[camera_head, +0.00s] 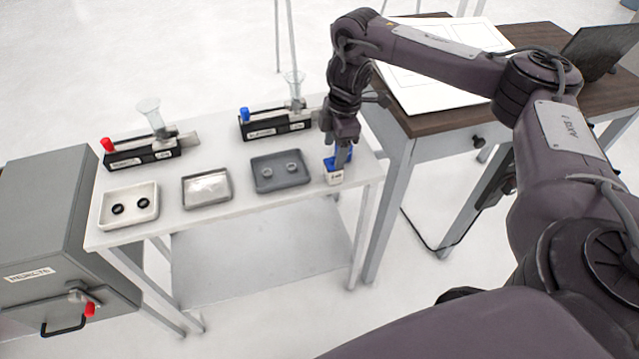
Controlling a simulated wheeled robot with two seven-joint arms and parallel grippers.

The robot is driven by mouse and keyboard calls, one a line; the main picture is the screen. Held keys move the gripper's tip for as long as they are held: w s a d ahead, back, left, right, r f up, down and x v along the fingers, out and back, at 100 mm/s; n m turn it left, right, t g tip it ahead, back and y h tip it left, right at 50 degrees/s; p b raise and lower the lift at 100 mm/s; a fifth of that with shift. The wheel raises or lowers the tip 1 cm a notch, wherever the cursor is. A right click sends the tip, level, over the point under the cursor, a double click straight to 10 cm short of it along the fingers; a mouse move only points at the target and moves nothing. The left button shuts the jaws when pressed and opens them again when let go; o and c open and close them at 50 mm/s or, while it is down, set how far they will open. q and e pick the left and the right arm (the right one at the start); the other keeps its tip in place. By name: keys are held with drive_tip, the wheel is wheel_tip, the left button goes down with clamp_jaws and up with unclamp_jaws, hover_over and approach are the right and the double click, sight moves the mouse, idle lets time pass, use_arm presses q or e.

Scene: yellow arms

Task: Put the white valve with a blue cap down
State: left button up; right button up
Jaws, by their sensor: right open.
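My right gripper (341,155) points down at the right end of the white table, and its jaws are open. Directly under and around its fingertips is a small white item with a blue upper part (334,178), with a dark label on its front. The gripper hides part of it, so I cannot tell whether this is the valve itself or a small container. I also cannot tell whether the fingers touch it. No other white valve with a blue cap is clearly visible. My left gripper is not in view.
A white tray (133,218) holds two black rings, a metal tray (207,202) looks empty, and a grey tray (255,184) holds two light rings. Behind stand black fixtures with a red knob (107,144) and a blue knob (245,114). A grey reject box (45,215) stands left.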

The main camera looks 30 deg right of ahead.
sight(334, 158)
drive_tip(key=shift+f, duration=0.4)
drive_tip(key=f+b, duration=0.1)
drive_tip(key=f, duration=0.3)
drive_tip(key=shift+w+f+b, duration=0.1)
drive_tip(key=shift+w+b, duration=0.1)
drive_tip(key=shift+b, duration=0.15)
drive_tip(key=shift+f+p, duration=0.7)
drive_tip(key=shift+f, duration=0.25)
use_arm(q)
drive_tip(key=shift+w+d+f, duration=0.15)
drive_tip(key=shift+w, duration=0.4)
use_arm(e)
drive_tip(key=shift+f, duration=0.6)
drive_tip(key=c, duration=1.2)
drive_tip(key=shift+r, duration=0.1)
